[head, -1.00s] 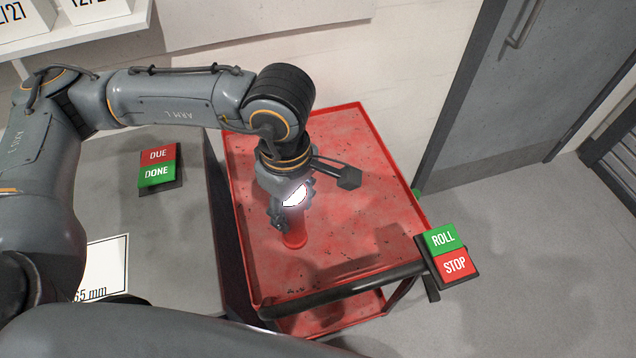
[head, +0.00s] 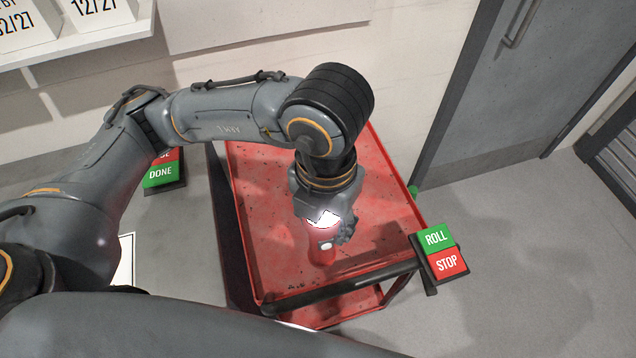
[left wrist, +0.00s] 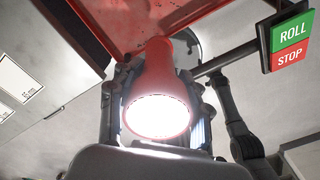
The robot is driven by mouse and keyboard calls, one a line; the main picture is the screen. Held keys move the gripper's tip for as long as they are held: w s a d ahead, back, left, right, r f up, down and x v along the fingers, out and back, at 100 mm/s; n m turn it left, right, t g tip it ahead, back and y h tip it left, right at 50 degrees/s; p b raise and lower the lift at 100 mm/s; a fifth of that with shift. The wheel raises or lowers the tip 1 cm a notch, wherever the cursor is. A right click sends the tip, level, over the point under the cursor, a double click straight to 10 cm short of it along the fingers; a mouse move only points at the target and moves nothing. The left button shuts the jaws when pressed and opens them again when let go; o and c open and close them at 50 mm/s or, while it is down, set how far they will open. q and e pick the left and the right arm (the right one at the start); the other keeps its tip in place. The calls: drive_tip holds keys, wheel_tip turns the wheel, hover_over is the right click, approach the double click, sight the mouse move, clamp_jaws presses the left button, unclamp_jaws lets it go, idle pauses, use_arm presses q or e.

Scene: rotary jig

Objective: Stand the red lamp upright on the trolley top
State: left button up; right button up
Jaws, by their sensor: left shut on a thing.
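The red lamp (head: 322,250) is in my left gripper (head: 328,226), over the front part of the red trolley top (head: 262,190) in the head view. The gripper hides much of it. In the left wrist view the lamp (left wrist: 160,68) has its bright lit end towards the camera and its narrower body reaching away towards the trolley. The fingers of my left gripper (left wrist: 160,95) are on both sides of it, shut on it. I cannot tell whether its far end touches the trolley top. My right gripper is not in view.
The trolley's black handle (head: 340,288) runs along its front edge, with a ROLL/STOP button box (head: 438,252) at its right end. A grey door (head: 500,90) is behind right.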

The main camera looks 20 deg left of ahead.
use_arm(q)
drive_tip(key=w+a+f+p, duration=0.2)
drive_tip(key=w+f+p, duration=0.2)
drive_tip(key=w+f, duration=0.9)
drive_tip(key=shift+w, duration=0.4)
drive_tip(key=o, duration=0.8)
drive_tip(key=shift+f, duration=0.15)
drive_tip(key=o, duration=0.4)
drive_tip(key=shift+o, duration=0.2)
